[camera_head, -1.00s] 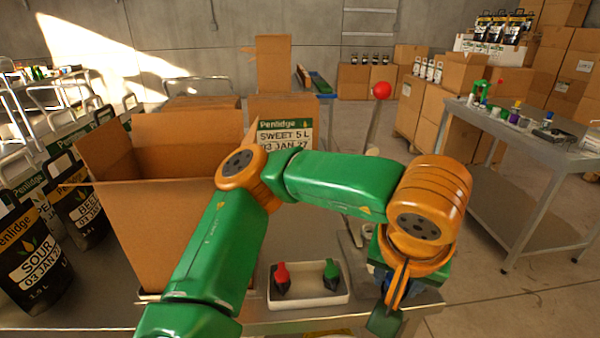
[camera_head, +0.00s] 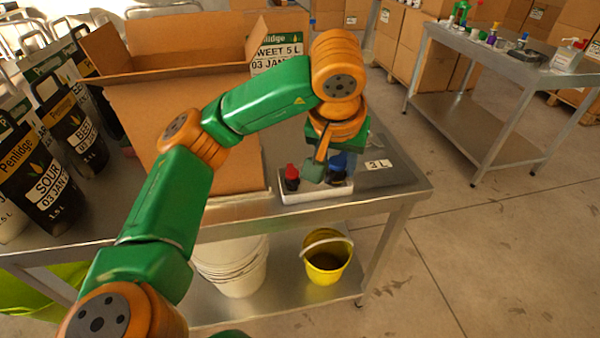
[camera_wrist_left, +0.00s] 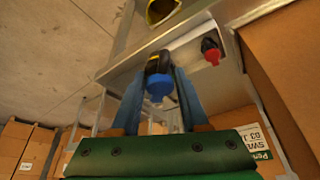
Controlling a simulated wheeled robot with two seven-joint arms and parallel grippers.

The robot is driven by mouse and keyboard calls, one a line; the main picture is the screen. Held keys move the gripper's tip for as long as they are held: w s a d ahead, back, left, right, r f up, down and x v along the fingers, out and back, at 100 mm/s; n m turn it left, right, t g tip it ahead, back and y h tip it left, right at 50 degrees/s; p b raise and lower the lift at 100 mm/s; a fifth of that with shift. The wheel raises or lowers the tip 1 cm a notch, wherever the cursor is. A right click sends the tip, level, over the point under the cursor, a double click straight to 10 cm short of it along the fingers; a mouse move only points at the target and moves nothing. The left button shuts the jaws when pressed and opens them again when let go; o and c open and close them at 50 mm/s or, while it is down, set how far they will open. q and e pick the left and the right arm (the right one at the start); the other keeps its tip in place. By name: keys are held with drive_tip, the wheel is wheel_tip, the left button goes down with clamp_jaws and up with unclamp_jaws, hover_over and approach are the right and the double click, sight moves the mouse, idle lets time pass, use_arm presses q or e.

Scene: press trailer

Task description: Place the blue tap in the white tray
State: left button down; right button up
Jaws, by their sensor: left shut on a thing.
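The white tray (camera_head: 312,196) sits on the metal table in front of the open cardboard box. The red tap (camera_head: 291,178) stands at its left end; it also shows in the left wrist view (camera_wrist_left: 211,52). My left gripper (camera_head: 326,168) is over the right part of the tray. It is shut on the blue tap (camera_wrist_left: 158,82), which has a blue cap and a dark body and hangs between the fingers. In the head view the blue tap (camera_head: 342,163) is partly hidden by the gripper. Whether it touches the tray floor I cannot tell. The green tap is hidden. My right gripper is not in view.
A large open cardboard box (camera_head: 190,120) stands just behind and left of the tray. A "3 L" label (camera_head: 377,165) lies on clear tabletop to the right. Black pouches (camera_head: 45,175) stand at the left. A yellow bucket (camera_head: 327,262) is on the shelf below.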

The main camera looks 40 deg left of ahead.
use_arm(q)
drive_tip(key=w+a+f+p, duration=0.1)
drive_tip(key=w+a+f, duration=0.1)
drive_tip(key=a+f, duration=0.1)
drive_tip(key=w+a+f, duration=0.2)
drive_tip(key=a+f, duration=0.1)
drive_tip(key=w+a+f+p, duration=0.1)
drive_tip(key=w+a+f, duration=0.1)
drive_tip(key=w+a, duration=0.1)
drive_tip(key=shift+a+f+p, duration=0.15)
drive_tip(key=shift+f+p, duration=0.2)
drive_tip(key=shift+f, duration=0.05)
wheel_tip(320, 180, down, 3)
drive_tip(key=shift+w+r+p, duration=0.1)
drive_tip(key=shift+r+p, duration=0.05)
drive_tip(key=shift+p, duration=0.5)
drive_tip(key=shift+w+f, duration=0.1)
drive_tip(key=shift+f, duration=0.4)
drive_tip(key=c, duration=0.7)
unclamp_jaws()
